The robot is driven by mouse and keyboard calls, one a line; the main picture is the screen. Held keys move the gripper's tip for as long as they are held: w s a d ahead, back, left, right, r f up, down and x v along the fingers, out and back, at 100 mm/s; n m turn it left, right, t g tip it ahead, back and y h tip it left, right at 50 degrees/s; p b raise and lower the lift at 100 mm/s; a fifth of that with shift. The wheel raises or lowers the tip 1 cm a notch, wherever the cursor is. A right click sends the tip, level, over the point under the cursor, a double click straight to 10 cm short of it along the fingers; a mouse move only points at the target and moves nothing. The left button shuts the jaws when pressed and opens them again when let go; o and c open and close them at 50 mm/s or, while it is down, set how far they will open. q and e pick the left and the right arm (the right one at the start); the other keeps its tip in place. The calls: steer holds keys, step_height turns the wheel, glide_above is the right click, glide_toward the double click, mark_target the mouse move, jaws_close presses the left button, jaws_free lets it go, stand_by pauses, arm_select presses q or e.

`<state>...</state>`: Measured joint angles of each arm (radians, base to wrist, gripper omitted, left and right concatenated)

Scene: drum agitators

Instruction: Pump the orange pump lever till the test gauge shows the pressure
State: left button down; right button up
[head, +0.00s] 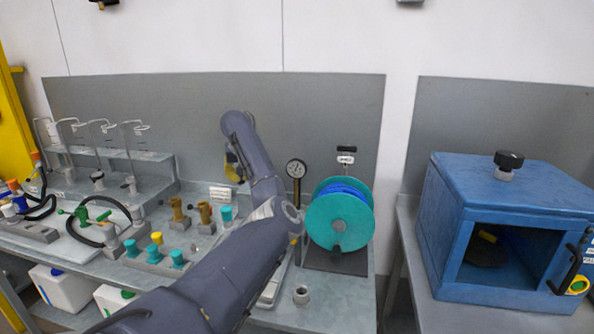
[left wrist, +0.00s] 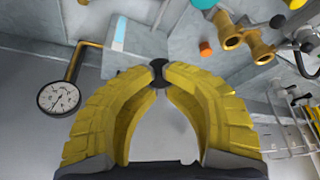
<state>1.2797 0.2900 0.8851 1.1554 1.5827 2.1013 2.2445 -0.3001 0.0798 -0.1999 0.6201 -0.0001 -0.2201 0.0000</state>
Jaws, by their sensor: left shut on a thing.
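My left gripper (head: 233,167) has yellow fingers and hangs beyond my forearm, left of the test gauge (head: 296,169) in the head view. In the left wrist view the gripper (left wrist: 159,80) is shut on a small black knob (left wrist: 158,68) at its fingertips. I cannot tell whether this knob is the grip of the orange pump lever; no orange shaft shows clearly. The round white gauge (left wrist: 60,97) with a dark rim also shows at the left of the wrist view, on a brass-coloured pipe (left wrist: 86,62). Its reading is too small to tell. My right gripper is not in view.
A teal reel with blue hose (head: 340,217) stands right of the gauge. Brass fittings (head: 205,213) and teal knobs (head: 132,248) stand left of my forearm, which hides part of the bench. A blue cabinet (head: 505,225) is at the far right.

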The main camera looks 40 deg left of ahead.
arm_select(q)
steer(key=shift+f, duration=2.65)
steer(key=r, duration=0.3)
steer(key=w+r, duration=0.1)
steer(key=r, duration=0.5)
steer(key=shift+w+a+r, duration=0.15)
steer(key=shift+r, duration=0.15)
steer(key=shift+a+r, duration=0.1)
steer(key=shift+r, duration=0.55)
steer(key=s+a+r, duration=0.2)
steer(key=s+r, duration=0.3)
steer(key=s, duration=0.2)
steer(key=shift+s, duration=0.4)
steer(key=shift+a, duration=0.1)
